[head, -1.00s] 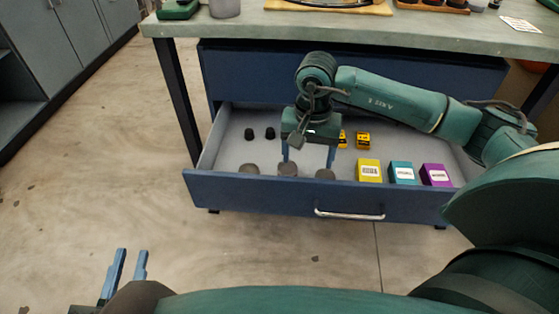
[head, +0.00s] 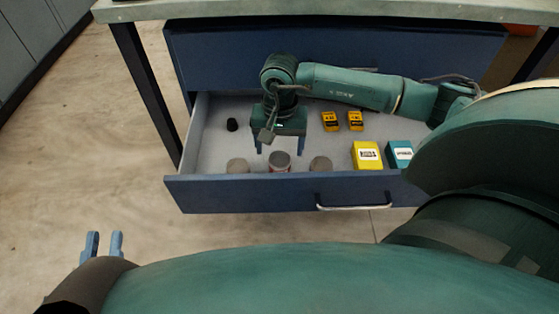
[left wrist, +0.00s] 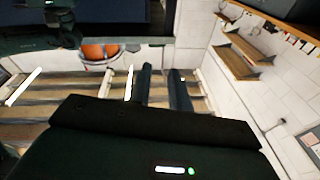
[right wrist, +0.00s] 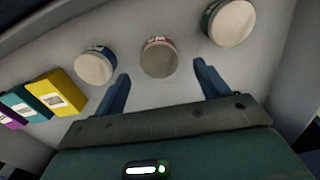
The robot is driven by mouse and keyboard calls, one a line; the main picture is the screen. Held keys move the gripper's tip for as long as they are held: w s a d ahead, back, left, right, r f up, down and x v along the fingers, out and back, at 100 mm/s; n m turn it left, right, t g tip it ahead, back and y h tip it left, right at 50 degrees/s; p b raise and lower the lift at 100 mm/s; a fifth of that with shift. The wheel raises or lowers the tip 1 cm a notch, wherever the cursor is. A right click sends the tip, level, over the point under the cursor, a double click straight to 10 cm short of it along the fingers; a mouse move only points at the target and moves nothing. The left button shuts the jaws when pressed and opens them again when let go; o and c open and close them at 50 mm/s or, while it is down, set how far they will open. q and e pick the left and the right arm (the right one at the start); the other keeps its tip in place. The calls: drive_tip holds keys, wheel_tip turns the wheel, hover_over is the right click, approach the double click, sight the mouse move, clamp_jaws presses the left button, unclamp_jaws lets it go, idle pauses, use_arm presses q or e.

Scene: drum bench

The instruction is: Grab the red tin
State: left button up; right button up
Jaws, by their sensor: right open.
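The red tin (head: 279,162) stands in the open drawer, middle of a row of three tins with grey tops. In the right wrist view its red label (right wrist: 160,42) shows under the top. My right gripper (head: 280,148) is open and empty above the drawer, behind the red tin in the head view. In the right wrist view the tin lies beyond the gap between the fingers (right wrist: 160,75), which are apart from it. My left gripper (head: 104,238) is open and empty, outside the drawer at lower left; its fingers (left wrist: 161,72) also show in the left wrist view.
A blue-labelled tin (right wrist: 95,66) and a green-labelled tin (right wrist: 232,22) flank the red one. Yellow (head: 367,156) and teal (head: 399,154) boxes, small yellow items (head: 330,121) and a black item (head: 232,125) are in the drawer. The drawer front (head: 240,194) stands close before the tins.

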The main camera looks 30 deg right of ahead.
wheel_tip(320, 180, down, 5)
drive_tip(key=shift+f+b, duration=0.15)
drive_tip(key=shift+b, duration=0.9)
drive_tip(key=c, duration=1.1)
